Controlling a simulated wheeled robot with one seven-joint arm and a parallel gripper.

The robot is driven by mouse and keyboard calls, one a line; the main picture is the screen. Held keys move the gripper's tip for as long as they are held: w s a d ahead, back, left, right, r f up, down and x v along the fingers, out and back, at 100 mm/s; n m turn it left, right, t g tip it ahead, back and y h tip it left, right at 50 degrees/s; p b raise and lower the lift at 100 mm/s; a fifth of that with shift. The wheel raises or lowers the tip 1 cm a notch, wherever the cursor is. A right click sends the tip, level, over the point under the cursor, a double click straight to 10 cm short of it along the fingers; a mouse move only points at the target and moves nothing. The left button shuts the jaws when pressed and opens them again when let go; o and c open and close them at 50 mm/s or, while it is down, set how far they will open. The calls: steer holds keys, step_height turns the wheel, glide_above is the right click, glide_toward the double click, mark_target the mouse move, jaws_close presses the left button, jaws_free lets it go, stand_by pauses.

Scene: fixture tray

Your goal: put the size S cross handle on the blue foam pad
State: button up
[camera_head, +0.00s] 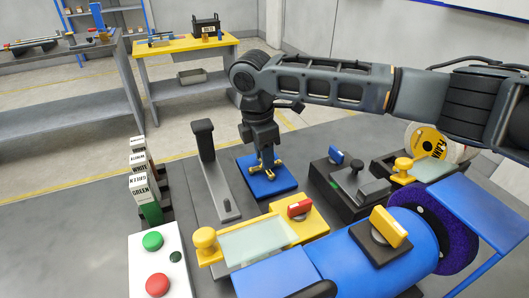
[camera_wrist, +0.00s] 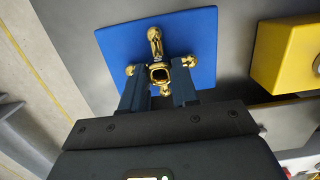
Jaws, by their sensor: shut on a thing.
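The size S cross handle (camera_wrist: 161,72) is brass, with ball-ended arms around a square middle hole. My gripper (camera_wrist: 158,92) is shut on it, one dark finger on each side. In the wrist view the handle appears over the blue foam pad (camera_wrist: 108,40). In the head view my gripper (camera_head: 264,165) points down over the blue foam pad (camera_head: 281,186), and the cross handle (camera_head: 265,174) shows at the fingertips, at or just above the pad. I cannot tell whether it touches the pad. The size mark is not readable.
A grey upright bracket (camera_head: 210,160) stands left of the pad. A black block with a blue switch (camera_head: 336,156) stands to the right. A yellow fixture with a red knob (camera_head: 300,209) is in front. Labelled boxes (camera_head: 141,180) stand at the left.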

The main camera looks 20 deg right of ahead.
steer(key=shift+f, duration=0.2)
steer(key=o, duration=1)
steer(key=r, duration=0.4)
steer(key=a+r+b, duration=0.1)
steer(key=r, duration=0.7)
steer(key=shift+a+r, duration=0.15)
steer(key=shift+a, duration=0.05)
